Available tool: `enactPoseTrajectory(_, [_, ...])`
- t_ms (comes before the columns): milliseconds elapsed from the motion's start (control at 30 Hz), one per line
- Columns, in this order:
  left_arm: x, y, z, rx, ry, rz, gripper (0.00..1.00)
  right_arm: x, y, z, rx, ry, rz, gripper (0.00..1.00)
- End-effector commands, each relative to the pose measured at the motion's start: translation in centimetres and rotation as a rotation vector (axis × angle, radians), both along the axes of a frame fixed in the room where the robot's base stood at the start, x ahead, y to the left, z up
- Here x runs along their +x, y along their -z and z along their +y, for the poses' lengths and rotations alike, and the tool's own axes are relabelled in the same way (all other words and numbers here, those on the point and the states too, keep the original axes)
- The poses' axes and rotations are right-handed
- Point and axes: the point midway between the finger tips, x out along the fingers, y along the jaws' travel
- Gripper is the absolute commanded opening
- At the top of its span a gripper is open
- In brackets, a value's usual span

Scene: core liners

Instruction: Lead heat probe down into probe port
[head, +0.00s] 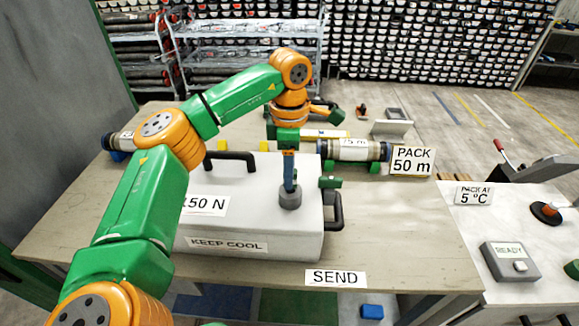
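The heat probe (288,167) is a slim, dark blue upright stick with an orange mark near its top. My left gripper (287,139) is above the white box, pointing down, and appears shut on the probe's top. The probe's lower end meets a grey round collar, the probe port (290,200), on the lid of the white box (250,180). I cannot tell how deep the tip is; the collar hides it. A green piece at the right edge may be part of my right gripper (572,269); its fingers cannot be made out.
A capped core liner (355,151) lies behind the box, beside a "PACK 50 m" sign (411,161). The box has black handles (333,212). A "READY" button unit (510,262) is on the right bench. The wooden table (420,230) is clear right of the box.

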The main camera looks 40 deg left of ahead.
Motion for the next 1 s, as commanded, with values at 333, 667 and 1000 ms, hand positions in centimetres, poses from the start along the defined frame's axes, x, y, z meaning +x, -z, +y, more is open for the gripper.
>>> enactPoseTrajectory(333, [0.1, -0.8, 0.0, 0.0, -0.001, -0.004, 0.62, 0.0, 0.3, 0.0, 0.0, 0.0, 0.0, 0.5])
enactPoseTrajectory(667, [0.0, -7.0, 0.0, 0.0, 0.0, -0.002, 0.62, 0.0, -0.2, 0.0, 0.001, 0.0, 0.0, 0.5])
enactPoseTrajectory(1000, [0.0, -7.1, 0.0, 0.0, 0.0, 0.0, 0.62, 0.0, -0.1, 0.0, 0.001, 0.0, 0.0, 0.5])
